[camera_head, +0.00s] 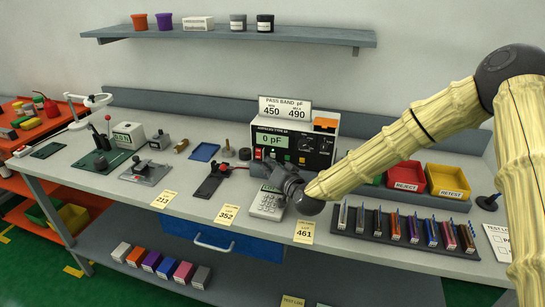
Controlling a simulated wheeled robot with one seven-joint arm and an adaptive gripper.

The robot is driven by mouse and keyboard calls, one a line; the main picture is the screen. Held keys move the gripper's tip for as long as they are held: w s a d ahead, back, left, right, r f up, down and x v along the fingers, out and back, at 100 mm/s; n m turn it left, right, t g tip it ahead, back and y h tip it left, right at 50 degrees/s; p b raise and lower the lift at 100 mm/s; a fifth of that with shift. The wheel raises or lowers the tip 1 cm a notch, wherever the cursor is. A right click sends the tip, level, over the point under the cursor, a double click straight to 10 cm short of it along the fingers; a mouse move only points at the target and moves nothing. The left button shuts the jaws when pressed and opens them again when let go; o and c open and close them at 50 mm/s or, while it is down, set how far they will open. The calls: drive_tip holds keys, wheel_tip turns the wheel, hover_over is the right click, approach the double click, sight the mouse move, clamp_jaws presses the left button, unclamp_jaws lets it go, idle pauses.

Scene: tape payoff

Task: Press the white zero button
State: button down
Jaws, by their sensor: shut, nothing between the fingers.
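The tester (320,152) with a green display (272,140) reading 0 pF stands at the back of the bench, right of centre. Small buttons and a dial show on its front, below and beside the display. The white zero button is too small to make out, or is hidden by my gripper. My gripper (258,169) is shut and empty. It reaches in from the right, just in front of the tester's lower front. I cannot tell whether it touches the tester.
A black clamp fixture (210,184) stands to the left. A shelf (230,34) hangs above.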

drive_tip(key=shift+s+a, duration=0.25)
drive_tip(key=shift+s, duration=0.55)
drive_tip(key=shift+s+a, duration=0.25)
drive_tip(key=shift+s, duration=0.5)
drive_tip(key=shift+s+a, duration=0.25)
drive_tip(key=shift+s, duration=0.55)
